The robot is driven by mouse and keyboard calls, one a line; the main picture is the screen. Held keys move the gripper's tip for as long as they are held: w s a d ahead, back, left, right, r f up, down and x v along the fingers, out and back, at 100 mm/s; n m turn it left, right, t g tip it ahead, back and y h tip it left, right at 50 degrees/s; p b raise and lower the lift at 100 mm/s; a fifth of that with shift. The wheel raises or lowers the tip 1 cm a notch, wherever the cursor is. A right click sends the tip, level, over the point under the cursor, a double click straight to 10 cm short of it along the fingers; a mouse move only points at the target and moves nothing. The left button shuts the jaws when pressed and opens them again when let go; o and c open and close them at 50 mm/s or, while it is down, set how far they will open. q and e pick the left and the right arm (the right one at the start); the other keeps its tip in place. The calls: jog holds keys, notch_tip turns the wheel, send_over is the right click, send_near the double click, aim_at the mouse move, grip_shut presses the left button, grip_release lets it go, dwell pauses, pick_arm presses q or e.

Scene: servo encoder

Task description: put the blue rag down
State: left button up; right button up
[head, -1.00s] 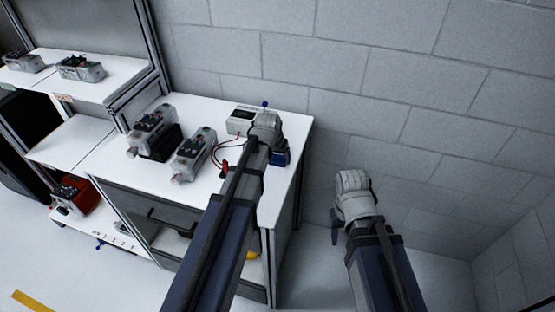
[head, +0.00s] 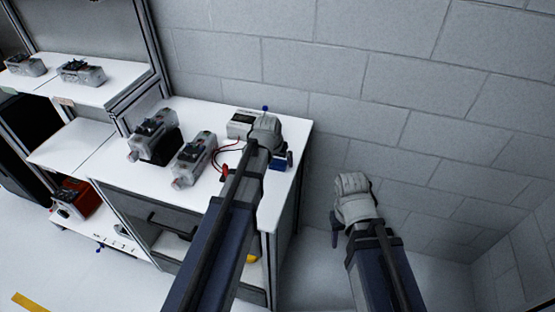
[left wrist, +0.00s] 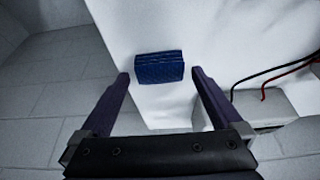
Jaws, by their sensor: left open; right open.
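The blue rag (left wrist: 160,68), a small folded dark-blue pad, rests on the white tabletop close to its edge in the left wrist view. My left gripper (left wrist: 160,78) is open, with one finger on each side of the rag and white gaps showing between. In the head view the rag (head: 279,164) is partly hidden by my left wrist, and one dark finger of my left gripper (head: 280,158) shows just right of it. My right gripper (head: 337,229) is open and empty, low beside the bench near the wall; its fingers are mostly hidden by the wrist.
The white bench (head: 285,197) holds a meter box (head: 241,123) with red and black leads, also in the left wrist view (left wrist: 262,106). Two grey servo motors (head: 154,137) (head: 195,158) stand further left. A block wall (head: 400,90) bounds the back and right.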

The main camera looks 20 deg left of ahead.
pick_arm(q)
jog(key=p+v, duration=1)
jog(key=v, duration=0.1)
jog(key=s+d+m+g, duration=0.1)
jog(key=s+d+g, duration=0.1)
jog(key=s+d, duration=0.4)
jog(key=s+d+f+m+g+y, duration=0.1)
jog(key=s+d+m+g, duration=0.1)
jog(key=s+d, duration=0.5)
jog(key=s+g, duration=0.1)
jog(key=s, duration=0.5)
jog(key=shift+d+f+y, duration=0.15)
jog(key=shift+d+y, duration=0.1)
jog(key=shift+y, duration=0.05)
notch_tip(320, 180, down, 4)
jog(key=b, duration=0.4)
jog(key=shift+w, duration=0.15)
